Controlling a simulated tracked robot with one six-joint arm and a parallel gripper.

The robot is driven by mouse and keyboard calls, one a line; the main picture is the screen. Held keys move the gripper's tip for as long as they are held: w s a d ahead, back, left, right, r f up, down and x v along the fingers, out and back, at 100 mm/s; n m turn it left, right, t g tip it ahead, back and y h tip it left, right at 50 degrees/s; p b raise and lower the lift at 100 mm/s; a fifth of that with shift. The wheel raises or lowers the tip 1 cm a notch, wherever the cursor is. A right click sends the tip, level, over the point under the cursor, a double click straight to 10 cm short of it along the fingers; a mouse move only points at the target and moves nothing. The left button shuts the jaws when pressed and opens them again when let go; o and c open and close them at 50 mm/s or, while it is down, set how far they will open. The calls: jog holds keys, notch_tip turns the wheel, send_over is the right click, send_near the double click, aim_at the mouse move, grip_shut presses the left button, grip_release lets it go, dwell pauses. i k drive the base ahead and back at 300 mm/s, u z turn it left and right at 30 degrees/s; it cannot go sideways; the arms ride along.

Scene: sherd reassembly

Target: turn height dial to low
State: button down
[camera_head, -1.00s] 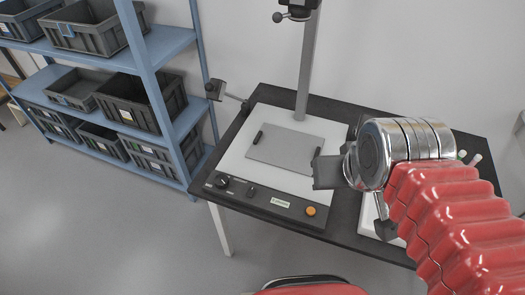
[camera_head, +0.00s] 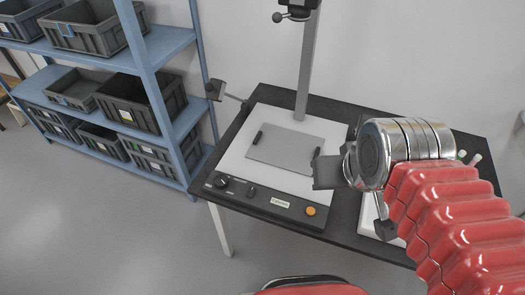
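A copy-stand-like device stands on the dark table, with a black control panel (camera_head: 280,203) along its front edge. A round black dial (camera_head: 221,181) sits at the panel's left end, and a smaller black knob (camera_head: 251,190) is to its right. Which one is the height dial cannot be read. An orange button (camera_head: 310,211) is at the panel's right end. My gripper (camera_head: 326,172) is at the right of the device, above its plate's right edge, well apart from the dials. Its fingers are seen edge-on and partly hidden by my wrist, so its opening does not show.
A grey plate (camera_head: 284,148) lies on the white base, with a column (camera_head: 307,65) rising behind it. A small lamp-like arm (camera_head: 216,90) stands at the table's back left. A blue shelf (camera_head: 160,60) with grey crates is left of the table (camera_head: 345,235).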

aim_at(221, 182)
jog(key=k, duration=1.3)
jog(key=u, duration=0.7)
jog(key=i, duration=1.55)
jog(key=z, duration=0.3)
